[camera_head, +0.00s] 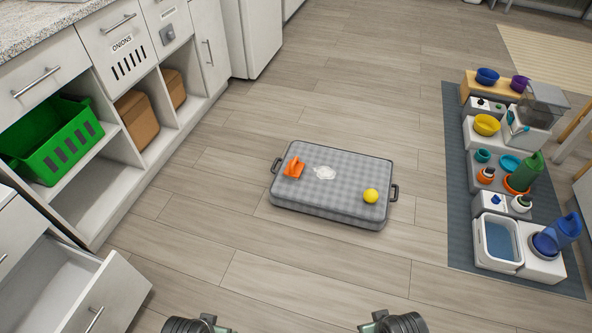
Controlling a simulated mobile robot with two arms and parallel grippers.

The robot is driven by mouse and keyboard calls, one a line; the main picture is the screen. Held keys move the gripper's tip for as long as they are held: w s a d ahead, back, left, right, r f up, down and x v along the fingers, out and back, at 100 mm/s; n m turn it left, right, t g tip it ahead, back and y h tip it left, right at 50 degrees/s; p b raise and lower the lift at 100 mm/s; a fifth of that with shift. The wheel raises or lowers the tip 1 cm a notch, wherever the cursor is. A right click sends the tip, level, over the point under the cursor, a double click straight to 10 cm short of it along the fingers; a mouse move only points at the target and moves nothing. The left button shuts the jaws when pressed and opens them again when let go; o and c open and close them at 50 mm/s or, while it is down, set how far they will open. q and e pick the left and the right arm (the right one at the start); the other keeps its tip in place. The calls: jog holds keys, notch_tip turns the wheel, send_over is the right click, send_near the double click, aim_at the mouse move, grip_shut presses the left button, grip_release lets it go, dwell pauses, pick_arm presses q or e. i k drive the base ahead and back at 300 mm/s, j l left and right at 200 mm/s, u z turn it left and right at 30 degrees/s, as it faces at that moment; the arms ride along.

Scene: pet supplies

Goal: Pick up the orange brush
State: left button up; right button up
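The orange brush (294,168) lies on the left part of a grey checkered pet bed (335,205) on the floor. A white flat patch (325,172) and a yellow ball (371,196) are also on the bed. Parts of my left arm (190,324) and my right arm (394,322) show at the bottom edge, well short of the bed. Their gripper fingertips cannot be made out. Nothing covers the brush.
Cabinets with a green crate (55,140) stand at left, with an open drawer (100,290) jutting out at lower left. A dark mat (458,230) at right holds several bowls, bottles and feeders. The wooden floor around the bed is clear.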

aim_at(294, 170)
jog(key=i+u, duration=0.15)
jog(key=i, duration=0.3)
jog(key=i+l+u, duration=0.15)
jog(key=i, duration=0.3)
